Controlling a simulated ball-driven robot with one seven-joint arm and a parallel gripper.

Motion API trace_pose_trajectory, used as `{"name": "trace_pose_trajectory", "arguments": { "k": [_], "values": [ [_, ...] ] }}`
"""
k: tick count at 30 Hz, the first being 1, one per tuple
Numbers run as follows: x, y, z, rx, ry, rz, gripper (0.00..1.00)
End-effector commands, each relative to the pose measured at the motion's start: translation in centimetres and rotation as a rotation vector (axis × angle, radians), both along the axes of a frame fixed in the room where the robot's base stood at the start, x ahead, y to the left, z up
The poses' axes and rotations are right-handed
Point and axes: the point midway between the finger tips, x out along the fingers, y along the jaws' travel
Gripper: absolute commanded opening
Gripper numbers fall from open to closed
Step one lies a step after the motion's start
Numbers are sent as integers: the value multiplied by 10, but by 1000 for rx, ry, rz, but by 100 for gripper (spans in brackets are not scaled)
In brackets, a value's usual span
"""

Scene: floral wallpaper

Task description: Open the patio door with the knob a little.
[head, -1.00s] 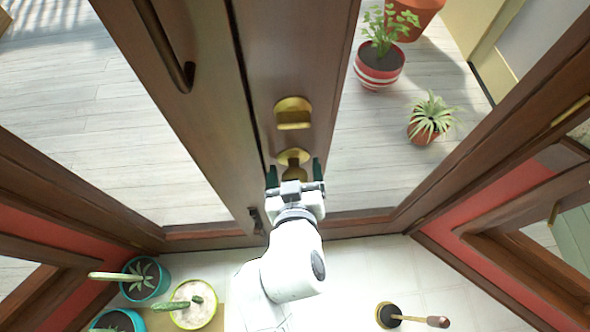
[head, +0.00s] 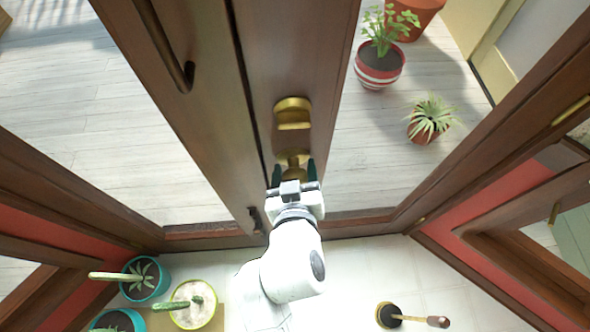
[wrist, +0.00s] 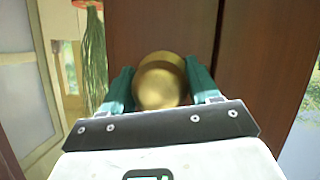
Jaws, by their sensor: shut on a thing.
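The patio door is a dark brown wooden frame (head: 275,50) with large glass panes, and it looks closed in the head view. In the wrist view the round knob (wrist: 160,82) is between the two green fingers. My gripper (head: 291,172) is shut on the knob, one finger on each side. My white wrist hides the lower part of the knob in the head view.
A dark handle (head: 172,50) is on the leaf to the left. Potted cacti (head: 193,304) stand at lower left, and a brush (head: 412,319) at lower right. Beyond the glass are a striped pot (head: 379,70) and a spiky plant (head: 431,118).

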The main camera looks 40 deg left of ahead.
Motion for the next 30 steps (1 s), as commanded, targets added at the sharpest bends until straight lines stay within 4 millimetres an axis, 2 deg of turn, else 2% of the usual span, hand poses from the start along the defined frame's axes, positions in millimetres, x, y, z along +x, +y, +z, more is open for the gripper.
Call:
{"name": "trace_pose_trajectory", "arguments": {
  "k": [11, 30],
  "values": [
    [1, 0, -3, -112, -130, -2, 6],
    [1, -1, -2, -469, -549, -1, 6]
  ]
}}
